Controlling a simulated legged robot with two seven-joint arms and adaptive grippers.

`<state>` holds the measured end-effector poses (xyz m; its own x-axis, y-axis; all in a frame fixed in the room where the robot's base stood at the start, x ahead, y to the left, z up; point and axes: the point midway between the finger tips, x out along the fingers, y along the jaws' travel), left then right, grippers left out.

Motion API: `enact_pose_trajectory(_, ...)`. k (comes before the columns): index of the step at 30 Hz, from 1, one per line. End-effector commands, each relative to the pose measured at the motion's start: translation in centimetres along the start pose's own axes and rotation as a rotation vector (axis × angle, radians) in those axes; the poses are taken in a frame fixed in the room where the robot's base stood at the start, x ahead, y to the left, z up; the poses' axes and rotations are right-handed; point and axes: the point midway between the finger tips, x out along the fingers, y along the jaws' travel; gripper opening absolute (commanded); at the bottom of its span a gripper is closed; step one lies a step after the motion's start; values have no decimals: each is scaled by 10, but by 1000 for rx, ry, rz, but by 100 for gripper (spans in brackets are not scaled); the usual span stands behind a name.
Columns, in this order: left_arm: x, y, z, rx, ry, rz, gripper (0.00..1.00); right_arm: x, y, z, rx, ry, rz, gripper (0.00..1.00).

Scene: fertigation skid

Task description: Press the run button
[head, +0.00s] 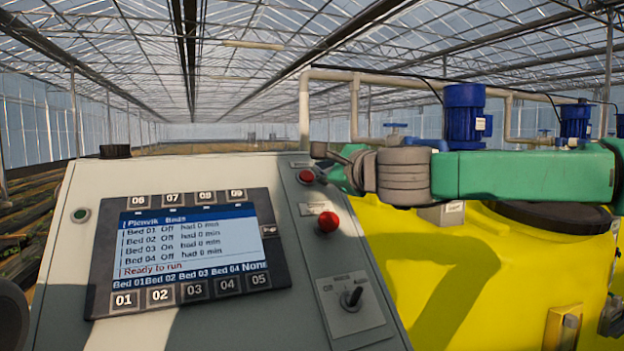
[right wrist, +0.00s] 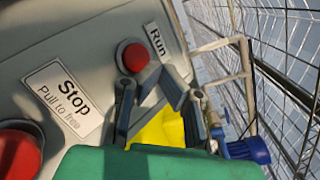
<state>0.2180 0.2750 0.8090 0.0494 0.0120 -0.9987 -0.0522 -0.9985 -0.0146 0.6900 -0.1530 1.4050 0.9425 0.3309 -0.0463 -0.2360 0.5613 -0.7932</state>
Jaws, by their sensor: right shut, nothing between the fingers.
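The run button (head: 306,176) is a small red push button at the top right of the grey control panel. In the right wrist view the red button (right wrist: 134,56) sits beside a "Run" label (right wrist: 156,40). My right gripper (head: 324,164) is shut and empty, close to the button's right side. In the right wrist view its fingers (right wrist: 150,78) are just below and right of the button; I cannot tell whether they touch it. The larger red stop button (head: 328,221) is below the run button, and shows beside its "Stop, Pull to free" label (right wrist: 62,98). My left gripper is not in view.
A black selector switch (head: 352,298) sits at lower right, and a small green lamp (head: 80,214) at left. A yellow tank (head: 400,265) and blue pump (head: 464,110) stand to the right.

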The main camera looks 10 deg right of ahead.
Motion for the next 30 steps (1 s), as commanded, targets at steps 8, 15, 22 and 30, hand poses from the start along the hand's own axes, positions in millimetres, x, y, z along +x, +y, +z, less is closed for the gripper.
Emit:
enact_pose_trajectory(8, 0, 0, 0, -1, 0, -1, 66, -2, -3, -5, 4, -1, -1, 0)
enact_pose_trajectory(15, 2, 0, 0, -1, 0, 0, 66, -1, -4, -10, 7, -1, -3, 0)
enact_pose_trajectory(22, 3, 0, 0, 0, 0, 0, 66, 2, 0, -7, 3, -1, -1, 0)
enact_pose_trajectory(30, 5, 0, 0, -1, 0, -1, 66, 5, 3, -5, 1, -1, 0, 0)
